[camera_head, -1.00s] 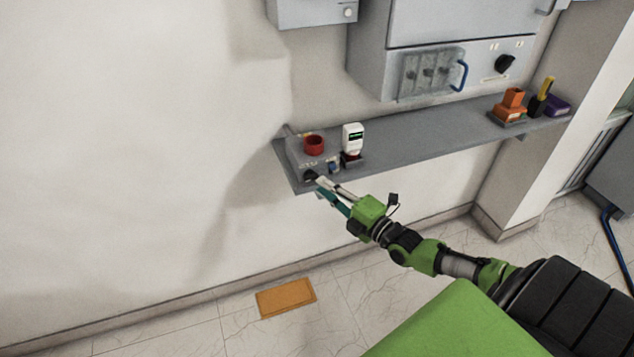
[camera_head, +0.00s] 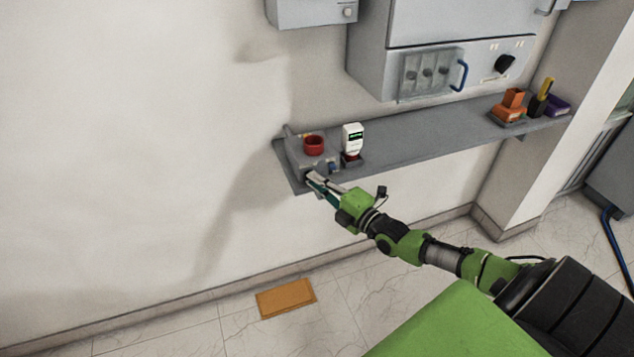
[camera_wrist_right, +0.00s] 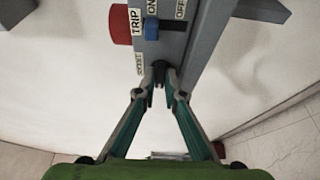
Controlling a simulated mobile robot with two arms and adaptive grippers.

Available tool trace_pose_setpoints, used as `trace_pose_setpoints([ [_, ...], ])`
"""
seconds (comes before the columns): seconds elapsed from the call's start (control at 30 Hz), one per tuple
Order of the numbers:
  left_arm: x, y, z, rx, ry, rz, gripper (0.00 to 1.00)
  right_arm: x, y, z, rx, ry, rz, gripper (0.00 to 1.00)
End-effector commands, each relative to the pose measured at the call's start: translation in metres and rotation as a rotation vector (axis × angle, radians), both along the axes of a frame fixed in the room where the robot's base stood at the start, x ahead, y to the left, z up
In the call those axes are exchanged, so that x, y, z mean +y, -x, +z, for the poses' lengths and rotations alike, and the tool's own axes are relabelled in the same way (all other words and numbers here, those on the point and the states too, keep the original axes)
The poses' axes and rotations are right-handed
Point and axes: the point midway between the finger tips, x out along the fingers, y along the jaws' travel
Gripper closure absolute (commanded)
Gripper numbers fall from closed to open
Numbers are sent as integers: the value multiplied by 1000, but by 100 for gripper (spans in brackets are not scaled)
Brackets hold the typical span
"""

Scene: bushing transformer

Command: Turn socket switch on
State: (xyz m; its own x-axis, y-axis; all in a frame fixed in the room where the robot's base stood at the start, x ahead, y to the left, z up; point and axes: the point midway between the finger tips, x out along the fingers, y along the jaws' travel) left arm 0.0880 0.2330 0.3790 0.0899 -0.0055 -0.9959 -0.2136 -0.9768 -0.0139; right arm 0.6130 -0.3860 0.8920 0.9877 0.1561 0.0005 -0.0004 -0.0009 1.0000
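The grey socket box (camera_head: 297,152) sits at the left end of the wall shelf. In the right wrist view the box face (camera_wrist_right: 172,48) carries a label that reads SOCKET, beside a small black switch knob (camera_wrist_right: 159,66). My right gripper (camera_head: 311,180) is at the lower front of the box. In the right wrist view its two fingers (camera_wrist_right: 160,78) converge on the black knob and look closed around it. The fingertips largely hide the knob, so its turn angle cannot be read. My left gripper is not in view.
A red button (camera_head: 314,144) and blue switch (camera_wrist_right: 151,28) are on the box, near TRIP, ON and OFF labels. A white-topped device (camera_head: 352,139) stands close right on the shelf (camera_head: 430,133). Orange items (camera_head: 510,108) stand farther right. Grey cabinets (camera_head: 450,30) hang above.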

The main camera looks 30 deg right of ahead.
Motion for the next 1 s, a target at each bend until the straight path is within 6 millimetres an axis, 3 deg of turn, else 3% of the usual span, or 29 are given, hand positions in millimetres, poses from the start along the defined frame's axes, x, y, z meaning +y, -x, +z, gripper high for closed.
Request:
trace_pose_setpoints([
  [0.37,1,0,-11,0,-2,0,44,1,1,-5,-25,-110,-1,100],
  [1.0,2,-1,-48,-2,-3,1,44,3,0,-11,-160,-673,-2,100],
])
